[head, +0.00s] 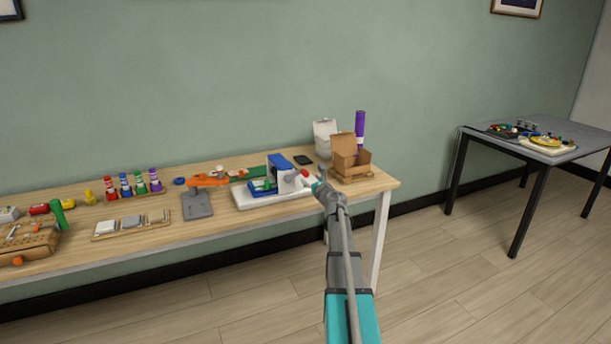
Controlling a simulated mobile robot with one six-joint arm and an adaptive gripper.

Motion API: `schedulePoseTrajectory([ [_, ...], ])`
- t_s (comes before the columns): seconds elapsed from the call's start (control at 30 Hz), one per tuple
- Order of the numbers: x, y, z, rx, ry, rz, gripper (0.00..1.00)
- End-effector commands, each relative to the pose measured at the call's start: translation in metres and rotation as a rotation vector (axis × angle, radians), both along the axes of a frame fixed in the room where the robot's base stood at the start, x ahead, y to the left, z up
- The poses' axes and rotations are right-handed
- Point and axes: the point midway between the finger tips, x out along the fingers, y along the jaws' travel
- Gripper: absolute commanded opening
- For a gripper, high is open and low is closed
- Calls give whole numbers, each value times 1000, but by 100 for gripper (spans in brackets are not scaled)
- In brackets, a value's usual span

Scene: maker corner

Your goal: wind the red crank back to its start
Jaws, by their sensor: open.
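The crank device (280,168) stands near the right end of the wooden table. A small red part (304,173), which looks like the red crank's knob, shows at the right of the housing, right by my gripper's end. My gripper (313,182) is at the device's right side, small in the view and open. My own arm hides part of it, and I cannot tell whether the fingers are around the red part or beside it.
An open cardboard box (350,160) with a purple item (360,130) stands close to the right of my gripper. A white box (325,138) and a dark flat object (303,160) are behind. A grey stand (197,205) and several marker-like pieces are to the left. A grey table (560,133) stands apart.

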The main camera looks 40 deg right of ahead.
Motion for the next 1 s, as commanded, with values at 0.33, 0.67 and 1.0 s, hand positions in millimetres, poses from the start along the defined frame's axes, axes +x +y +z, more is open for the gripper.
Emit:
schedulePoseTrajectory([
  [0.33,44,-12,0,0,0,0,71],
  [0.67,52,-14,0,0,0,-1,71],
  [1.0,52,-14,0,0,0,-1,41],
])
